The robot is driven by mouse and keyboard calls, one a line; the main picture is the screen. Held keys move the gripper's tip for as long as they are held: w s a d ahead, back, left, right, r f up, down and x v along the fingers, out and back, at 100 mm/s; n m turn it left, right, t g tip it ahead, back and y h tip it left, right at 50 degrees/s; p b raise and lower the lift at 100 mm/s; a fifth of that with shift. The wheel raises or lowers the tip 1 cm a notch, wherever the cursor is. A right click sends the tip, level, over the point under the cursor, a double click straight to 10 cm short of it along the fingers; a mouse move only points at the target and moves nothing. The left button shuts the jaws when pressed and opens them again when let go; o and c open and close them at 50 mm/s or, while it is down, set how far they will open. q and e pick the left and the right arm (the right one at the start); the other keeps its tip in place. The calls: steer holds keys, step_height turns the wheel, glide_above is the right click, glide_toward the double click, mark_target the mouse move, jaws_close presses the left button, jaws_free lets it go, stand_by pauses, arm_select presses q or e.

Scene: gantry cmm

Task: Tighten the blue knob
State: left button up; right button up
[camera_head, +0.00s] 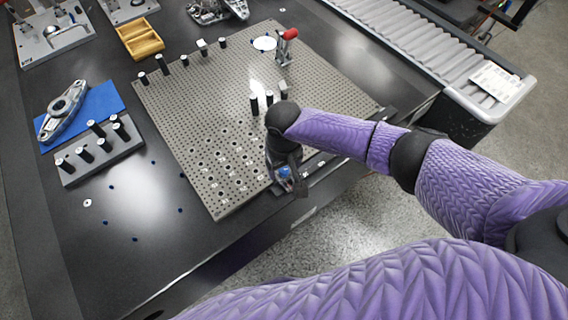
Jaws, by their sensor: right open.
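The blue knob (284,171) sits near the front edge of the perforated grey plate (225,110). My right gripper (287,184) points down at the knob, with its hand above it and its fingers around or beside it; I cannot tell which, nor whether they touch. The gripper is open. The dark hand and wrist hide part of the knob and whatever it is mounted on. My left gripper is not in view.
Black posts (254,103) and a red-handled clamp (284,48) stand on the plate. Left are a grey block with black pegs (100,158) and a metal part (64,112) on a blue mat (101,97). A yellow tray (139,41) and roller conveyor (410,40) lie behind.

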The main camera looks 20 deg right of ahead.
mark_target(284, 169)
step_height(284, 169, up, 10)
steer(key=p, duration=0.4)
steer(key=shift+p, duration=0.4)
